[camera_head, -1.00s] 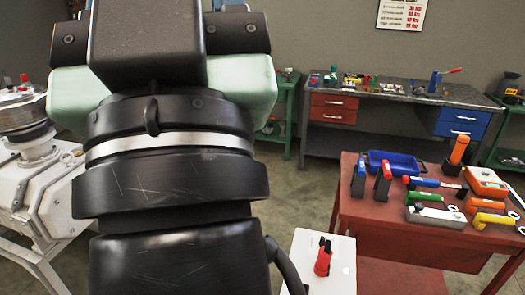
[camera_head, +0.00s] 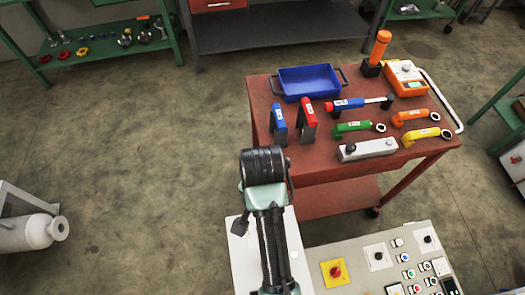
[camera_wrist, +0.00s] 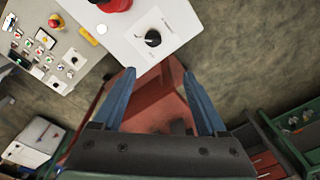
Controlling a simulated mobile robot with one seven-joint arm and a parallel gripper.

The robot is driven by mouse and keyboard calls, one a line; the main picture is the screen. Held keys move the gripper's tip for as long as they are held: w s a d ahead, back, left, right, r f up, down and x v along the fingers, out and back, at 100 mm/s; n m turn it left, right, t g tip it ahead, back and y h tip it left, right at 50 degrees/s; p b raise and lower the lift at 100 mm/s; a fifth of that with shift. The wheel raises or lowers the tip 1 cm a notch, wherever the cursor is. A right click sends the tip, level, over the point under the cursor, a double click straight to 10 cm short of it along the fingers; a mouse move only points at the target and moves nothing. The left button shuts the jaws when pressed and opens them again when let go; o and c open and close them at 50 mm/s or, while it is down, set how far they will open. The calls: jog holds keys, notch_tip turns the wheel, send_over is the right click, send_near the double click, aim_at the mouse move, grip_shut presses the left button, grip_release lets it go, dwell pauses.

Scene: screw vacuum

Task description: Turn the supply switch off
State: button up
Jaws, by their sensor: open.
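In the wrist view my gripper (camera_wrist: 159,72) is open, its two blue fingers apart with nothing between them. Just beyond the fingertips is a white box (camera_wrist: 185,18) carrying a black rotary knob (camera_wrist: 152,38) on a labelled plate; the label is too small to read. A red part (camera_wrist: 116,4) is cut off at the top edge beside it. The knob looks apart from the fingers. In the head view the white box (camera_head: 243,262) is partly covered by my arm, and my fingers cannot be made out. I cannot tell by label which switch is the supply switch.
A control panel (camera_head: 318,252) with buttons, black knobs and a red switch (camera_head: 336,271) on yellow stands right of the box. Behind is a red tool table (camera_head: 262,90) with a blue tray (camera_head: 309,82) and several tools. The floor at left is mostly free.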

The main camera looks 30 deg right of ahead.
jog(key=shift+g, duration=0.4)
jog(key=f, duration=0.9)
jog(key=s+f, duration=0.1)
jog(key=f, duration=0.3)
jog(key=shift+s+a+f, duration=0.1)
jog(key=shift+f, duration=0.25)
grip_shut()
